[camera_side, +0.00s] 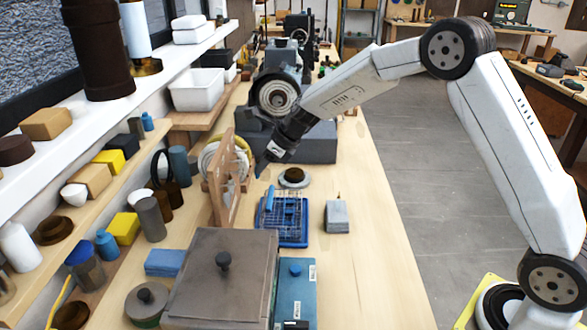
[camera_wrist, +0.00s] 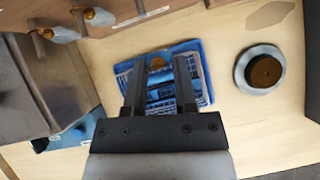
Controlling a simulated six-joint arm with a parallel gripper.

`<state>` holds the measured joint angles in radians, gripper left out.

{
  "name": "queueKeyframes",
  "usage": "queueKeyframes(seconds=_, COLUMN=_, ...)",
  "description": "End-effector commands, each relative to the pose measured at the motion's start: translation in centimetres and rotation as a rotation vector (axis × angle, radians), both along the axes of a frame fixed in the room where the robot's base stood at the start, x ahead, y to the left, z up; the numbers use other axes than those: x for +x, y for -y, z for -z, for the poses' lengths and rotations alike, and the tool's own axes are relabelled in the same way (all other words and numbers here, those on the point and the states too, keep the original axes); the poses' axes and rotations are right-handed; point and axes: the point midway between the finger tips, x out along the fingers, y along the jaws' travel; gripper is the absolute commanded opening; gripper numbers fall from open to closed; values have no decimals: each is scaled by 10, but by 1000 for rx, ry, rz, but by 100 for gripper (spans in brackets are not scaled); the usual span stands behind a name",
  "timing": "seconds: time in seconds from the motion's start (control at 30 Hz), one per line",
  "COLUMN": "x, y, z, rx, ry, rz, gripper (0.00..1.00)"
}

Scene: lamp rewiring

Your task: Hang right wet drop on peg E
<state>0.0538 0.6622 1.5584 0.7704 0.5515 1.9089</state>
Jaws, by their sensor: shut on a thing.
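My gripper (camera_side: 262,166) is beside the wooden peg stand (camera_side: 222,190), above the bench. Two pale drops with orange caps (camera_wrist: 98,17) (camera_wrist: 63,34) hang from the wooden stand at the upper left. Peg letters cannot be read.
A round dish with a brown centre (camera_side: 294,178) stands behind the tray, and a grey block (camera_side: 337,216) to its right. A large grey lidded box (camera_side: 222,285) and a blue box (camera_side: 296,300) stand in front. Bench space at the right is clear.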

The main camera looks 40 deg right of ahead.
Motion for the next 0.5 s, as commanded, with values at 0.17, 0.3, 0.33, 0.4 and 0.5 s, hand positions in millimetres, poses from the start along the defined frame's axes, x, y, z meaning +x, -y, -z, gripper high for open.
queueKeyframes(seconds=0.17, x=5, y=-5, z=1, rx=-1, ry=2, rz=0, gripper=11)
queueKeyframes(seconds=0.3, x=8, y=-8, z=2, rx=-1, ry=1, rz=0, gripper=11)
queueKeyframes(seconds=0.33, x=9, y=-8, z=2, rx=-1, ry=1, rz=0, gripper=11)
queueKeyframes(seconds=0.4, x=11, y=-10, z=3, rx=-1, ry=0, rz=1, gripper=11)
queueKeyframes(seconds=0.5, x=13, y=-13, z=3, rx=1, ry=1, rz=0, gripper=11)
